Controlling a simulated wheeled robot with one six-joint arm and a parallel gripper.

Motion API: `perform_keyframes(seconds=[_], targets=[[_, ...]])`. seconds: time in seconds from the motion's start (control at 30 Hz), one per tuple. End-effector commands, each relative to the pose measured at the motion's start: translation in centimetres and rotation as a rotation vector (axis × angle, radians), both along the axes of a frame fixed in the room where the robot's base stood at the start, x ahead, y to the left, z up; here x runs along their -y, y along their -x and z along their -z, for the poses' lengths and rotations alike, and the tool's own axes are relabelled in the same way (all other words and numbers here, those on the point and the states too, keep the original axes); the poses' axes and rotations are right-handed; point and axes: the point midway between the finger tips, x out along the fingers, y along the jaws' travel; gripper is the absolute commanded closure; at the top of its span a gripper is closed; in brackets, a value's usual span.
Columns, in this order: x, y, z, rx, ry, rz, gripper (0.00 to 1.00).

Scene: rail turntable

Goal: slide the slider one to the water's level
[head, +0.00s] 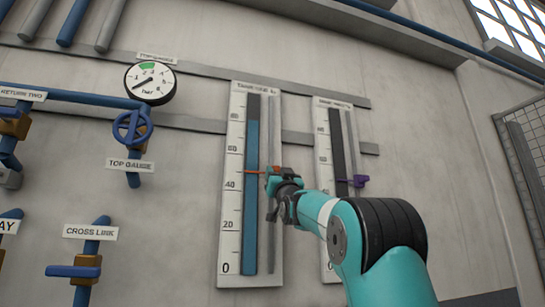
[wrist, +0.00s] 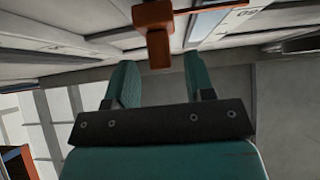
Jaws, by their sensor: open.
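The slider one (head: 272,170) is an orange-red block with a thin pointer, on a rail right of the left gauge's blue water column (head: 251,200). Its pointer lies between the 40 and 60 marks. The blue water reaches well above it, to a little below the 80 mark, with dark tube over it. My gripper (head: 277,182) is at the slider in the head view. In the wrist view, the slider (wrist: 157,45) shows between the tips of my open gripper (wrist: 159,62), with gaps on both sides. I cannot tell how deep it sits between the fingers.
A second gauge (head: 325,200) stands to the right with a purple slider (head: 358,181), close to my arm. A round dial (head: 150,83), a blue valve wheel (head: 131,127) and labelled pipes are on the wall at left. A mesh panel (head: 528,150) is at far right.

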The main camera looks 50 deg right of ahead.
Motion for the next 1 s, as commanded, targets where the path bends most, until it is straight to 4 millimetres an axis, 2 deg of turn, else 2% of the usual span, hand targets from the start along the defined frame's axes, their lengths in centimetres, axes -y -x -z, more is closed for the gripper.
perform_keyframes(seconds=[0.03, 0.2, 0.6, 0.8, 0.83, 0.87, 0.9, 1.0], targets=[[0.3, -0.7, -1.2, 0.0, 0.0, -0.001, 0.51], [1.0, -1.9, -2.4, 0.0, -0.001, -0.002, 0.51], [1.2, -2.3, -2.5, 0.0, 0.0, -0.003, 0.51], [1.1, -2.3, -2.5, 0.0, -0.001, -0.004, 0.97], [1.1, -2.3, -2.5, 0.0, -0.001, -0.004, 1.0], [-0.8, -2.3, -2.6, 0.0, 0.0, -0.011, 1.0], [0.0, -2.3, -2.6, 0.001, 0.001, -0.007, 1.0], [0.6, -2.3, -3.2, 0.002, 0.002, -0.009, 1.0]])
